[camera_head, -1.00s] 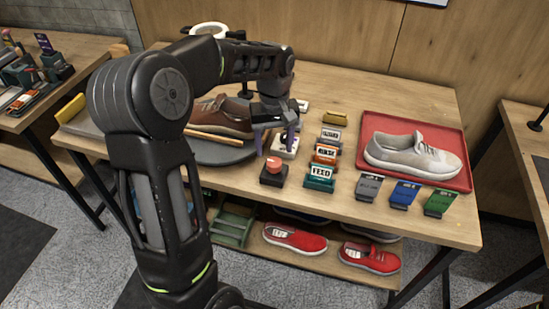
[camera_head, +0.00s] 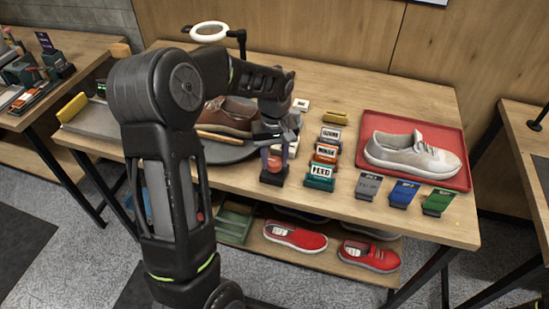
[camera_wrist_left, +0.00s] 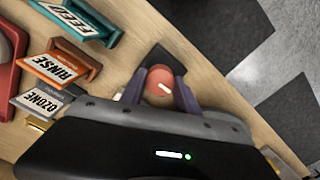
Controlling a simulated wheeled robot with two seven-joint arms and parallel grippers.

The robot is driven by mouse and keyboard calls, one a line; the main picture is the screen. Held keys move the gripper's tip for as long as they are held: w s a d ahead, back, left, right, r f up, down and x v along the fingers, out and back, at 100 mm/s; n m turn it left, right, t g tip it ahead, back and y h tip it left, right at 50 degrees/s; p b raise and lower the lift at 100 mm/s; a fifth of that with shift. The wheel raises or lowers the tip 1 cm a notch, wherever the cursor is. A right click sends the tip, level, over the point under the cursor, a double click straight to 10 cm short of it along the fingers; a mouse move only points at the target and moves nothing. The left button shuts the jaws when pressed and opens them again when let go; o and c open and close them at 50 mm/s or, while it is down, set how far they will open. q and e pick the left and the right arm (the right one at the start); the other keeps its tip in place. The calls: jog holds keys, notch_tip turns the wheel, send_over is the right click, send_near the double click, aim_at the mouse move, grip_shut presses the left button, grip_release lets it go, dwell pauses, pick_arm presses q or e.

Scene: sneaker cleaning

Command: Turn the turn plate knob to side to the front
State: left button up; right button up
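The red round knob (camera_head: 274,163) with a white mark on its top sits on a small black base at the table's front edge. It also shows in the left wrist view (camera_wrist_left: 158,80). My left gripper (camera_head: 274,158) points down over the knob, with one purple finger on each side of it. The fingers are apart; a firm grip on the knob cannot be made out. The dark round turn plate (camera_head: 222,153) carries a brown shoe (camera_head: 229,115) and lies behind my left arm, partly hidden. My right gripper is not in view.
Label stands marked FEED (camera_head: 319,177), RINSE (camera_head: 325,154) and OZONE (camera_head: 330,138) stand just right of the knob. A white sneaker (camera_head: 411,153) lies on a red tray (camera_head: 460,181). Blue, green and grey cards stand in front of the tray. Red shoes (camera_head: 295,236) lie on the lower shelf.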

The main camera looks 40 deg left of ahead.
pick_arm(q)
grip_shut()
